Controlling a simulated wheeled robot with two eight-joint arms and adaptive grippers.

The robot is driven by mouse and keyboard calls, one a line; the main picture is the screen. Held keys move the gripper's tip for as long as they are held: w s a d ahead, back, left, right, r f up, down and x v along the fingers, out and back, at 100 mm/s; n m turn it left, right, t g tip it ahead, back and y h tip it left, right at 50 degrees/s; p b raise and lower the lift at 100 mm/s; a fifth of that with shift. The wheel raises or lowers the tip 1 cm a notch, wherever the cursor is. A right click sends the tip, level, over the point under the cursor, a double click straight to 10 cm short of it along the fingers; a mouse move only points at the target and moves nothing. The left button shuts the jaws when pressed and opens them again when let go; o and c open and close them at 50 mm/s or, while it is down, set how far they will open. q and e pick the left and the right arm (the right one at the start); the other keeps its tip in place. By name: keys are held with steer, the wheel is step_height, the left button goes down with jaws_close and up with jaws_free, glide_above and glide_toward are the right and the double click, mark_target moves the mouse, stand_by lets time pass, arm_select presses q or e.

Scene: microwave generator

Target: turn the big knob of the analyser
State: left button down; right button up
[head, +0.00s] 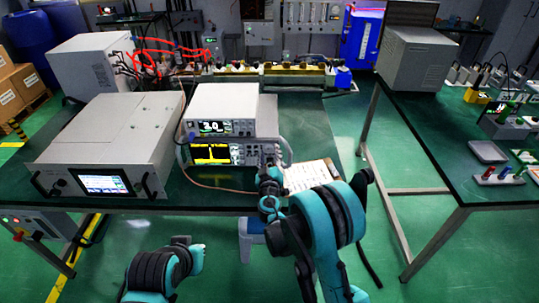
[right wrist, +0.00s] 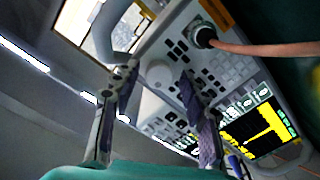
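The analyser (head: 211,154) stands on the green-topped table in the head view, its yellow trace screen lit. Its screen also shows in the right wrist view (right wrist: 258,130). In that view, the big knob (right wrist: 160,74), pale and round, appears between the two fingertips of my right gripper (right wrist: 157,70). The fingers are apart, with a gap on each side of the knob; I cannot tell how far past the tips it lies. In the head view my right gripper (head: 268,180) is at the analyser's right end and hides the knob. My left arm shows low at left, without a clear gripper.
A white instrument (head: 218,105) rests on the analyser. An orange cable (right wrist: 262,48) plugs into a port (right wrist: 205,37) near the knob. A grey handle (right wrist: 122,28) and a clipboard (head: 308,175) are close by. A large grey unit (head: 110,140) stands to the left.

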jaws_close()
steer(key=shift+n, duration=2)
steer(key=shift+o, duration=1.9)
jaws_free()
steer(key=shift+s, duration=0.1)
steer(key=s, duration=0.7)
steer(key=shift+s, duration=0.15)
